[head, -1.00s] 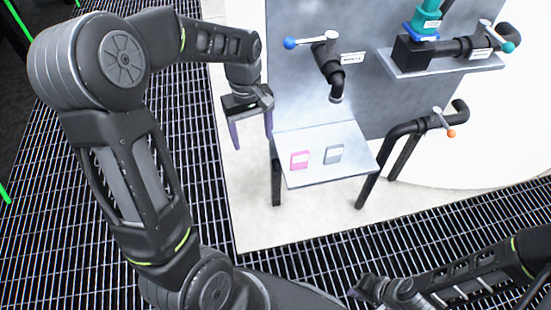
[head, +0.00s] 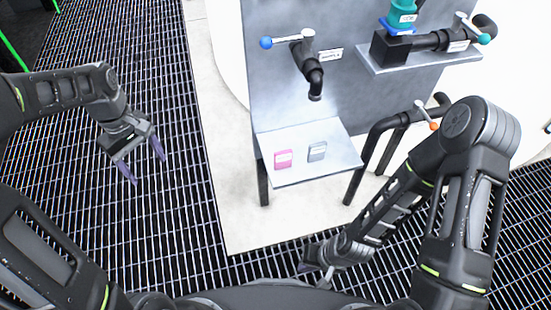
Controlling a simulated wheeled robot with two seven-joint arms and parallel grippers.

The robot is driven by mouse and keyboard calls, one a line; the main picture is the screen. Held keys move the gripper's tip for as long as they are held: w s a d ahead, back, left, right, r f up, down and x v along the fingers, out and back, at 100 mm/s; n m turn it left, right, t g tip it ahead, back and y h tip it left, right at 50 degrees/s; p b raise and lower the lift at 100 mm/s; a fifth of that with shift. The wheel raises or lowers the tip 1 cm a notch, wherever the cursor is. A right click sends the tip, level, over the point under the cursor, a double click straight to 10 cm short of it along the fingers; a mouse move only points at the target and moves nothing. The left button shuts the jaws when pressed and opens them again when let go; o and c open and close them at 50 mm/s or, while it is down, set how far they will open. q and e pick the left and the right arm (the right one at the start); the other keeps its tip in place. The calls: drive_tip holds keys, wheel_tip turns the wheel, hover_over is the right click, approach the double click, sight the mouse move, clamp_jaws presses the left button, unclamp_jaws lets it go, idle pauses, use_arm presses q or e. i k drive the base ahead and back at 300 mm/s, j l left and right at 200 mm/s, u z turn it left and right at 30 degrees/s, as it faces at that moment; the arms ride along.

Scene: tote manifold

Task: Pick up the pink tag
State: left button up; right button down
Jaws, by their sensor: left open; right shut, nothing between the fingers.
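The pink tag (head: 283,159) lies flat on the left part of a small grey shelf (head: 310,175), below a black spout. A grey tag (head: 317,151) lies just to its right, apart from it. My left gripper (head: 146,172) is open and empty over the floor grating, well to the left of the shelf. My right gripper (head: 309,268) is low, in front of the shelf and below it in the picture, shut with nothing seen in it. Neither gripper touches the pink tag.
A grey panel (head: 350,85) stands behind the shelf. It carries a blue-knobbed valve (head: 266,43), a pipe with a teal-knobbed valve (head: 485,39) and a teal and blue part (head: 402,15). An orange-knobbed pipe valve (head: 433,126) is at the right. Shelf legs stand on a pale floor.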

sight(282, 160)
drive_tip(key=l, duration=0.9)
drive_tip(key=i+l, duration=0.1)
drive_tip(key=l, duration=0.8)
